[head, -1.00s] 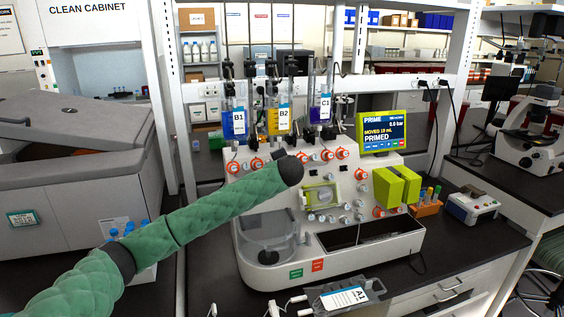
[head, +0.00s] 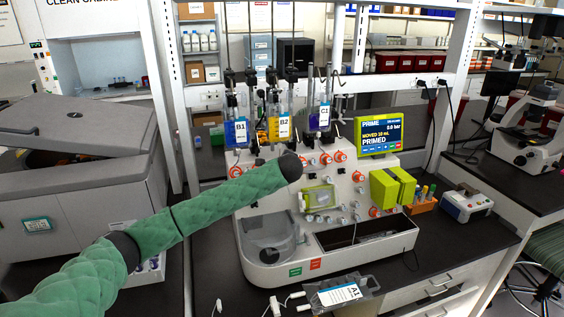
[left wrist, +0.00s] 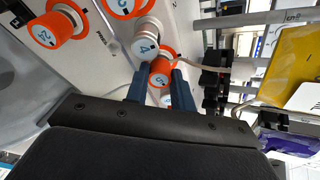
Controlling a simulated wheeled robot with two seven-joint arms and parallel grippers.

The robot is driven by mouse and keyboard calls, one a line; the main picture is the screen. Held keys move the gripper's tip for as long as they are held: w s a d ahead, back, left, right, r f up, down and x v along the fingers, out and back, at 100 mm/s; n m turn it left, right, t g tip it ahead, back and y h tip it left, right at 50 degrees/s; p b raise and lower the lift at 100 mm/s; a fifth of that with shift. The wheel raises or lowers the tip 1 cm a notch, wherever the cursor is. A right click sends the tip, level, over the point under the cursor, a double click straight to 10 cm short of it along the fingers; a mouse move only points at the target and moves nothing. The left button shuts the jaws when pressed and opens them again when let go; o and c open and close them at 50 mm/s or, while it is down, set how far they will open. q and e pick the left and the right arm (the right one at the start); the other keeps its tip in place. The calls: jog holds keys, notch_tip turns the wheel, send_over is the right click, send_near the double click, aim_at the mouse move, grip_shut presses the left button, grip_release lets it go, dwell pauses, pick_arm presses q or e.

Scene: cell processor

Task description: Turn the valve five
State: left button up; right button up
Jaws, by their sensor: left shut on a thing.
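The white machine (head: 255,262) stands on the bench, with several orange-and-white valve knobs on its sloped front, such as one (head: 340,156) right of my arm. In the left wrist view, my left gripper (left wrist: 161,80) is shut on an orange-collared valve knob (left wrist: 163,66), which sits between its fingertips. Its number is not readable, so I cannot tell if it is valve five. A white knob marked 4 (left wrist: 146,40) is just beyond it. In the head view my forearm hides the gripper and the knobs behind it. My right gripper is not in view.
Pouches B1 (head: 237,132), B2 (head: 281,127) and C1 (head: 320,118) hang above the valves. Pouch A1 (head: 338,294) lies at the front. An orange tube rack (head: 420,205) stands right of the machine.

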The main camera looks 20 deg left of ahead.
pick_arm(q)
jog(key=shift+m+g+p, duration=0.3)
jog(key=shift+m+p, duration=0.45)
jog(key=shift+m, duration=0.15)
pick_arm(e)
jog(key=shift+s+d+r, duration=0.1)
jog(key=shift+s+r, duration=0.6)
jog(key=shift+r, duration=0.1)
pick_arm(q)
jog(key=shift+f, duration=0.1)
jog(key=o, duration=1)
